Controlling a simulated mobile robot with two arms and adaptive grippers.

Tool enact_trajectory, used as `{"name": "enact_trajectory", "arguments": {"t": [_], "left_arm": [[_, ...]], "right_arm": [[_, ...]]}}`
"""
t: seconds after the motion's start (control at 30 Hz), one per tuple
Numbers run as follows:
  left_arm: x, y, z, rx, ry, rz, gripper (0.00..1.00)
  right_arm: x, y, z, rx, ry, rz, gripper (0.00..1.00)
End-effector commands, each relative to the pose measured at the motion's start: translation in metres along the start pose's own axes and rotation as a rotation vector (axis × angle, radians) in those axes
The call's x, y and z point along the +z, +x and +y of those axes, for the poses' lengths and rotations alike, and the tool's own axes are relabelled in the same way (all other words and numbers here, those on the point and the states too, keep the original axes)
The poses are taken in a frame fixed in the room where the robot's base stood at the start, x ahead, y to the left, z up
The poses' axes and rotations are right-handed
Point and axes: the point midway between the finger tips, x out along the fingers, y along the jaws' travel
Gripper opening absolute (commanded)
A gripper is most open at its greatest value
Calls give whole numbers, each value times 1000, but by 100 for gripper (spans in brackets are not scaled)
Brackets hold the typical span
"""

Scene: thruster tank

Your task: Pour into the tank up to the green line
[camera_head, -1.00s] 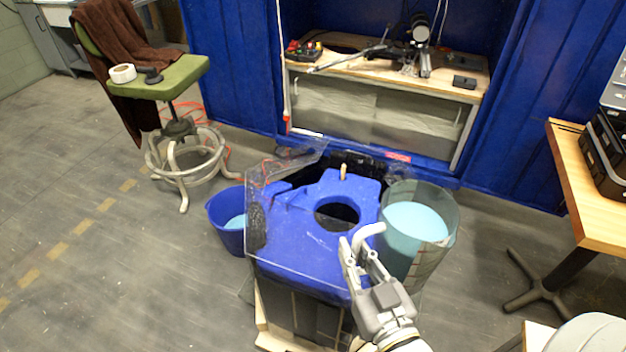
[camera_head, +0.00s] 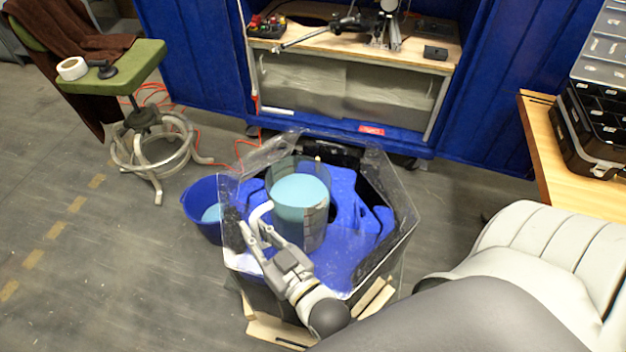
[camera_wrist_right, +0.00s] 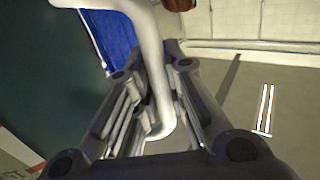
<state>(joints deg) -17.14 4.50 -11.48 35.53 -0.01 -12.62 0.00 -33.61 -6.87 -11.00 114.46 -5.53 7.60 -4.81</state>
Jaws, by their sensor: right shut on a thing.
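A clear pitcher (camera_head: 290,231) of light blue liquid is over the blue insert (camera_head: 342,262) in the clear-walled tank (camera_head: 404,222). It looks upright, with the liquid surface level inside it. My right gripper (camera_head: 256,236) is shut on the pitcher's pale handle (camera_head: 261,214), to the left of the pitcher. In the right wrist view the handle (camera_wrist_right: 150,50) passes between the fingers, and the dark pitcher wall (camera_wrist_right: 45,80) fills the left side. The pitcher hides the insert's round opening. I cannot make out a green line. My left gripper is out of view.
A blue bucket (camera_head: 197,207) with light blue liquid stands on the floor left of the tank. A green stool (camera_head: 115,75) is further left. A wooden bench (camera_head: 545,150) is at the right and a blue cabinet (camera_head: 190,60) behind. My own arm covers the lower right.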

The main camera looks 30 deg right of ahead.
Motion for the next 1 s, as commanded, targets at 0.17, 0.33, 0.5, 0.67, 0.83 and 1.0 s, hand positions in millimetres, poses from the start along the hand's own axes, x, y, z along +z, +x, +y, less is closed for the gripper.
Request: {"name": "enact_trajectory", "arguments": {"t": [0.17,0.33,0.5,0.67,0.83,1.0], "left_arm": [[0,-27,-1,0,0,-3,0],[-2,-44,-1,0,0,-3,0],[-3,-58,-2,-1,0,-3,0],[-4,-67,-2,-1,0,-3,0],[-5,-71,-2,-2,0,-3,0],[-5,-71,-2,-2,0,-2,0]], "right_arm": [[-10,17,-22,-31,-7,20,0],[-7,29,-42,-58,-8,21,0],[-5,39,-59,-81,-13,21,0],[-3,45,-70,-97,-17,22,0],[-1,48,-76,-105,-22,21,0],[0,48,-78,-107,-23,21,0]]}}
